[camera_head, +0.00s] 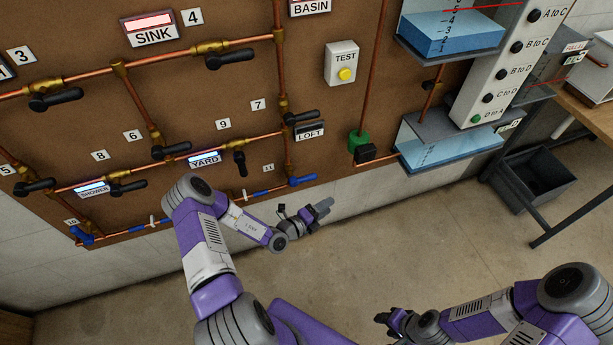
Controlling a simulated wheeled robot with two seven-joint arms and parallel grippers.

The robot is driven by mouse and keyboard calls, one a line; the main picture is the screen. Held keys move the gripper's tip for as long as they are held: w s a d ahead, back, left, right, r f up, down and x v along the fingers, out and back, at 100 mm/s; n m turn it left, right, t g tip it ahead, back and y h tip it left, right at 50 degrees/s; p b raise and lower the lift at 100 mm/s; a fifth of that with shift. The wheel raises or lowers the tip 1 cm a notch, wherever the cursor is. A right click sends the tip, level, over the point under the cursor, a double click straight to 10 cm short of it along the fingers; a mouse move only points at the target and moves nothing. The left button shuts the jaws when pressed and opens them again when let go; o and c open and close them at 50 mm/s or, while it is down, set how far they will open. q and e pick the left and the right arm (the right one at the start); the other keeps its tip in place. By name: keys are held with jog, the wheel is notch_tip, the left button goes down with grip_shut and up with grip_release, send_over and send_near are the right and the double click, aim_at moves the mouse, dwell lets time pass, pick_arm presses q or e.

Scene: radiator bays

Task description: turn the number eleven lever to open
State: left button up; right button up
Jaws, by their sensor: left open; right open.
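The small number eleven plate (268,168) is at the lower right of the brown board. Below and right of it is a blue lever (302,181) at the end of the lowest copper pipe, lying roughly in line with the pipe. My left gripper (322,212) is open and empty, below and slightly right of this lever and apart from it in the picture. My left forearm crosses the lower pipe to the left of the lever. My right gripper (384,320) is open and low over the floor, far from the board; my own arm partly hides it.
Several black levers sit on the pipes above, including one below the number nine plate (223,124). Another blue lever (83,237) is at the board's lower left. Blue water tanks (445,150) stand out at the right. A dark bin (535,178) stands under a table. The floor below is clear.

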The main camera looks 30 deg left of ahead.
aim_at(305, 179)
pick_arm(q)
jog(key=w+a+n+t+y, duration=0.1)
jog(key=a+n+y, duration=0.6)
jog(key=a, duration=0.4)
jog(key=w, duration=0.2)
jog(key=w+f+b, duration=0.1)
jog(key=w, duration=0.3)
jog(key=shift+w+a+f, duration=0.2)
jog(key=shift+a, duration=0.15)
jog(key=shift+w+b, duration=0.3)
jog(key=shift+w, duration=0.2)
grip_shut()
